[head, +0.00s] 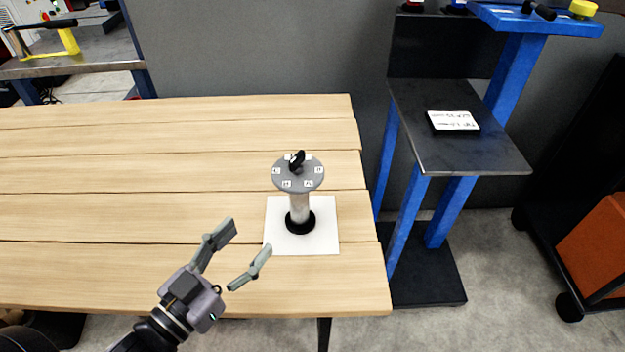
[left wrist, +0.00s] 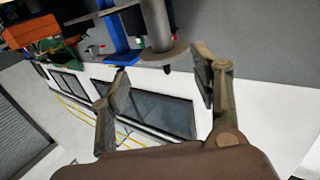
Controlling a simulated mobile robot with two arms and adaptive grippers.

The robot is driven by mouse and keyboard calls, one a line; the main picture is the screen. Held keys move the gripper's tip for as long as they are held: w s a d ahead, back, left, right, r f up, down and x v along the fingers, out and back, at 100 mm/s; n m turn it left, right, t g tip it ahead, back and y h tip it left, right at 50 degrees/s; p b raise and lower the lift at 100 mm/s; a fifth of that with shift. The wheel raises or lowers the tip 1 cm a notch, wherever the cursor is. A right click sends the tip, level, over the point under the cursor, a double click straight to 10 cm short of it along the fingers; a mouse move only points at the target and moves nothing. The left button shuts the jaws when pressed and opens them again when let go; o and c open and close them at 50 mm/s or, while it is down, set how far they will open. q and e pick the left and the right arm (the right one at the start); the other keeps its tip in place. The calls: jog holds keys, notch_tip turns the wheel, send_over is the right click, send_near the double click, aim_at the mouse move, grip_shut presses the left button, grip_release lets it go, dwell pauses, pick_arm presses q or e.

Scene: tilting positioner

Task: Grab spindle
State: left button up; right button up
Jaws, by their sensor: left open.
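The spindle (head: 299,205) stands upright on a white sheet (head: 324,243) near the right end of the wooden table. It has a round grey disc with small labels and a black knob on top, a pale metal post and a black foot. My left gripper (head: 246,243) is open and empty, to the lower left of the spindle and apart from it. In the left wrist view the spindle's post and disc (left wrist: 158,28) appear upside down at the top, beyond the open fingers (left wrist: 160,80). My right gripper is in neither view.
The wooden table (head: 120,190) is otherwise clear. To its right stands a blue frame with a dark shelf (head: 460,150) bearing a white-labelled plate (head: 453,121). A blue control panel (head: 535,20) is above it. An orange cabinet (head: 605,250) is at far right.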

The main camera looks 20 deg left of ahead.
aim_at(299, 199)
pick_arm(q)
jog(key=p+x, duration=0.2)
jog(key=x, duration=1.4)
jog(key=shift+w, duration=0.2)
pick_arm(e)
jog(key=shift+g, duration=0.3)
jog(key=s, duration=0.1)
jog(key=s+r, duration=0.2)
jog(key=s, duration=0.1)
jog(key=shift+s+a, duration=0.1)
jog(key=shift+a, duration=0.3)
pick_arm(q)
jog(key=shift+c, duration=0.3)
jog(key=c, duration=0.5)
grip_shut()
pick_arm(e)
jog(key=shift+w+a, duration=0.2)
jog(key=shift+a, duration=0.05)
